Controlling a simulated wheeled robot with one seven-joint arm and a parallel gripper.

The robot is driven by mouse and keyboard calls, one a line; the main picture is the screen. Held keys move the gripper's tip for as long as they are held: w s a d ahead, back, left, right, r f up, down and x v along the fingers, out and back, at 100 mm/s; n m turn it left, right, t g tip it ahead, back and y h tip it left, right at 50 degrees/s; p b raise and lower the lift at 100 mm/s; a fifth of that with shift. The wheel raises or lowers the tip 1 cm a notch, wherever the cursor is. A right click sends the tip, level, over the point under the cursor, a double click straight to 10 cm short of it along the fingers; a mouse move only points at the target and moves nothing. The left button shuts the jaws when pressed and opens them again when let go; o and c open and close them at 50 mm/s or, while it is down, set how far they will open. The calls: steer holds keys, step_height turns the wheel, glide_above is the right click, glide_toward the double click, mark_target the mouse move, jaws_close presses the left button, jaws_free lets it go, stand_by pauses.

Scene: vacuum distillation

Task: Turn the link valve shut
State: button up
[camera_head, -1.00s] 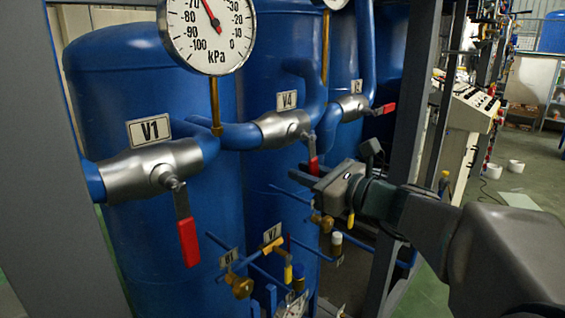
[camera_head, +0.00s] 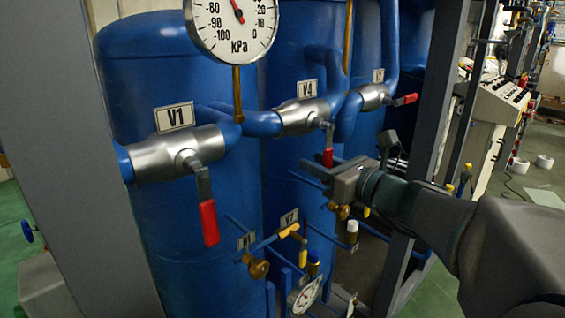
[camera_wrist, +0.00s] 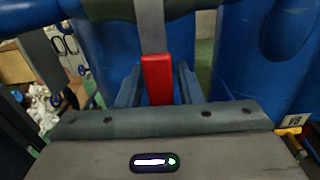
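The valve labelled V4 (camera_head: 300,118) is a silver body on a blue pipe, with its red-sleeved lever (camera_head: 328,157) hanging down. None of the legible labels says which valve is the link valve. My gripper (camera_head: 328,170) is at the lower end of the V4 lever in the head view. In the wrist view the red lever (camera_wrist: 157,80) stands between my two fingers, with a gap visible on each side. My gripper (camera_wrist: 157,88) is open around it. The lever's lowest tip is hidden behind the gripper body.
Valve V1 (camera_head: 180,155) has its red lever (camera_head: 208,222) hanging down at left. Valve V3 (camera_head: 374,97) has its red lever (camera_head: 404,100) pointing right. A pressure gauge (camera_head: 236,25) stands above. Small brass valves (camera_head: 258,268) sit below. Grey frame posts (camera_head: 415,200) flank the tanks.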

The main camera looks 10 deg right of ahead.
steer(key=shift+o, duration=0.3)
steer(key=b+v, duration=0.2)
steer(key=v, duration=1.1)
steer(key=shift+s+d, duration=0.2)
steer(key=shift+s, duration=0.15)
